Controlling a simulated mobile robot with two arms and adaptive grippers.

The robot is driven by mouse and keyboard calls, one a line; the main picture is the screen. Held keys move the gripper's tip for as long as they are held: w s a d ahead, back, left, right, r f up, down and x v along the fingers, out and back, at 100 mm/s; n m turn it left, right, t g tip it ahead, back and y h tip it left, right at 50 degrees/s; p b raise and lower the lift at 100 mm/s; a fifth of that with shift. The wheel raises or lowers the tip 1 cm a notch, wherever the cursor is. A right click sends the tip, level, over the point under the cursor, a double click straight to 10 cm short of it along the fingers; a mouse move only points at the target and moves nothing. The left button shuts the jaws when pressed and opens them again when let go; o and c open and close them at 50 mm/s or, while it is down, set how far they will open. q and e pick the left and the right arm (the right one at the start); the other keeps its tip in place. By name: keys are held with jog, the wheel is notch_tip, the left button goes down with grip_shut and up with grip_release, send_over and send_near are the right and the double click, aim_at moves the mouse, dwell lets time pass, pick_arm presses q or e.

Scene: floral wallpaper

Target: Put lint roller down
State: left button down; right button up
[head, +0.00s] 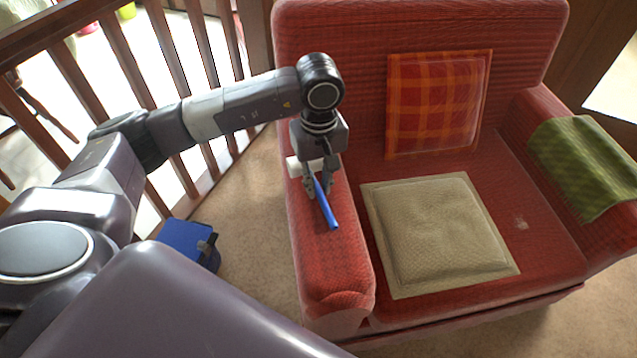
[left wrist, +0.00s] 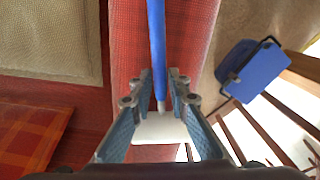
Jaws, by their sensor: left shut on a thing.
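The lint roller has a blue handle (head: 326,207) and a white roller head (head: 294,167). My left gripper (head: 318,190) is shut on it, above the armrest (head: 345,275) at the left of the red sofa. In the left wrist view the blue handle (left wrist: 156,45) runs up from between the fingers of my left gripper (left wrist: 160,88), and the white head (left wrist: 160,128) lies between them, nearer the palm. I cannot tell whether the lint roller touches the armrest. My right gripper is not in view.
A beige cushion (head: 435,230) lies on the seat and an orange plaid cushion (head: 440,100) leans on the backrest. A green cloth (head: 590,165) drapes over the right armrest. A blue box-like thing (head: 188,240) stands on the floor beside a wooden railing (head: 75,75).

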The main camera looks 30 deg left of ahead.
aim_at(319, 189)
pick_arm(q)
jog(key=shift+f, duration=0.1)
jog(key=c, duration=1.8)
grip_release()
jog(key=shift+c, duration=0.2)
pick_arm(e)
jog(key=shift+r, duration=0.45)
pick_arm(q)
notch_tip(319, 189, up, 12)
jog(key=p, duration=0.1)
jog(key=shift+p, duration=0.4)
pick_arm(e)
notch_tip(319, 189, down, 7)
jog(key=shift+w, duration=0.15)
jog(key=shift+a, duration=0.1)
